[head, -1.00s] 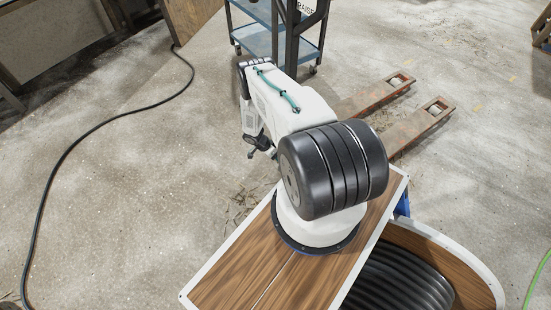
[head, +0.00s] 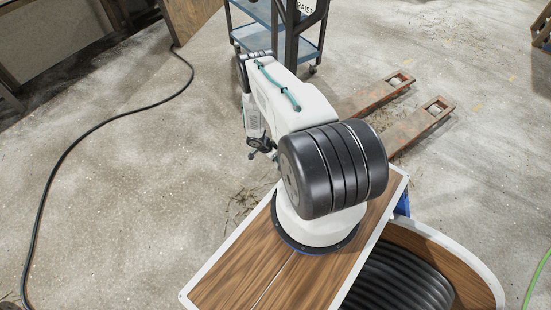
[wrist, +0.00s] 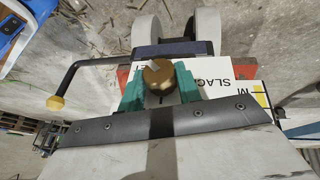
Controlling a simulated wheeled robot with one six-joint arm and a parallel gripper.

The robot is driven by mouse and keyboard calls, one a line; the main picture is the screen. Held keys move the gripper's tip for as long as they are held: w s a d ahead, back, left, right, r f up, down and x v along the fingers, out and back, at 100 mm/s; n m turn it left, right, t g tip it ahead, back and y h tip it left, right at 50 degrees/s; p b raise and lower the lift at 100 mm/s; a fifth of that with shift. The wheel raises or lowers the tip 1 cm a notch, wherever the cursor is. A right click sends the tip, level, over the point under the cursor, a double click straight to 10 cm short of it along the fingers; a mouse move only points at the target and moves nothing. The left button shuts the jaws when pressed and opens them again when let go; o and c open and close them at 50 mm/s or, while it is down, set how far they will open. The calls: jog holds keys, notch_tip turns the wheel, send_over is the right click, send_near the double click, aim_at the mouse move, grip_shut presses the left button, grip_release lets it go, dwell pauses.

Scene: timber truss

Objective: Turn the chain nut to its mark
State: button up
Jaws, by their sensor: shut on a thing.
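The brass-coloured chain nut (wrist: 158,73) shows at the middle of the wrist view. My gripper (wrist: 160,90) has teal fingers on either side of it and is shut on it. A white card (wrist: 212,72) with the partly hidden letters "SLAC" lies behind the right finger. A white and yellow card (wrist: 250,97) with an "M" is beside it, partly covered. I cannot make out the mark for the nut.
A black bent handle (wrist: 75,75) with a brass-coloured end is left of the nut. In the head view, rusty forks (head: 415,128) lie right of my arm, below a blue-shelved cart (head: 254,37). A black cable (head: 70,150) crosses the floor at left.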

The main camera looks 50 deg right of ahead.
jog(key=o, duration=1)
jog(key=shift+r, duration=0.1)
jog(key=v, duration=0.7)
jog(key=shift+r, duration=0.35)
jog(key=shift+w+a, duration=0.15)
